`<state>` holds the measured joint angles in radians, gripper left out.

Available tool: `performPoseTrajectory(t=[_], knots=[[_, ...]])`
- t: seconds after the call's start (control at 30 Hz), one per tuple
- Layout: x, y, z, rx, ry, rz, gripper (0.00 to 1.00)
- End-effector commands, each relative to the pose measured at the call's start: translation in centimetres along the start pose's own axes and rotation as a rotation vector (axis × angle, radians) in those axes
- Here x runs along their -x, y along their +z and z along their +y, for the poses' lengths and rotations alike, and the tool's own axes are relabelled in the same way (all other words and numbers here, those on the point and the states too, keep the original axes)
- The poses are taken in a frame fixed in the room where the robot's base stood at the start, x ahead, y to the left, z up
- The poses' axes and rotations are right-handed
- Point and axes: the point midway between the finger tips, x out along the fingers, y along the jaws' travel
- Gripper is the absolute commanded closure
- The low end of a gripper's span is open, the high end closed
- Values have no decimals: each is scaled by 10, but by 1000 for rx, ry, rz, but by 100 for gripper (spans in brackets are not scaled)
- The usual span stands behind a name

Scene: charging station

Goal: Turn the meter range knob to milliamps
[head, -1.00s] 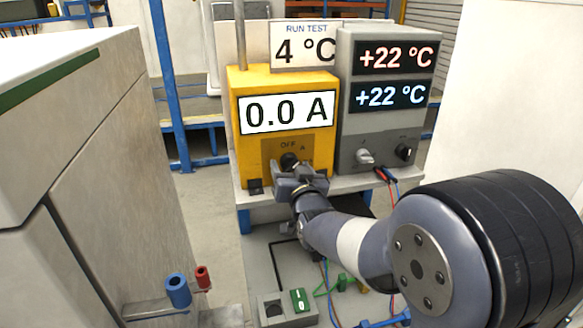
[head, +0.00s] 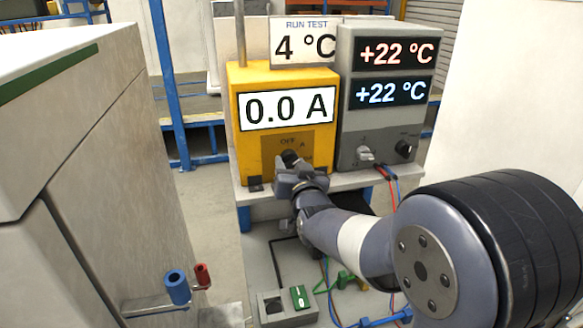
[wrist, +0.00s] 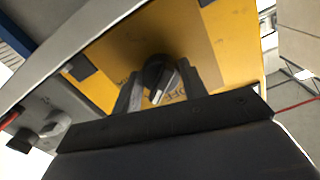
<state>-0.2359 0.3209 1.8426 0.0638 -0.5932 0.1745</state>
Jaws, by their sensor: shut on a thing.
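The yellow meter (head: 243,90) stands on the bench shelf and its display reads 0.0 A. Its black range knob (head: 289,157) sits on a darker panel low on the front, under the word OFF and a letter A. My gripper (head: 292,168) is at the front of the meter with its fingers around the knob. In the wrist view the knob (wrist: 158,76) shows between the two fingers of my gripper (wrist: 160,90), with a pale mark on it. The lower label on the panel is partly hidden by my gripper.
A grey unit (head: 387,120) with two +22 °C displays and its own knobs stands right of the meter. A RUN TEST sign (head: 304,42) reads 4 °C behind. A large pale cabinet (head: 100,150) is on the left. Red and blue leads hang right of my arm.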

Motion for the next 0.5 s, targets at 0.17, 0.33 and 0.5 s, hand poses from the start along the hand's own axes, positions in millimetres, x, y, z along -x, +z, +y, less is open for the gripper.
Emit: performPoseTrajectory(t=[0.17, 0.33, 0.5], knots=[[0, 4, 1, -81, -1, 4, 82], [0, 7, 1, -211, -2, 6, 82], [0, 7, 0, -366, -2, 6, 82]])
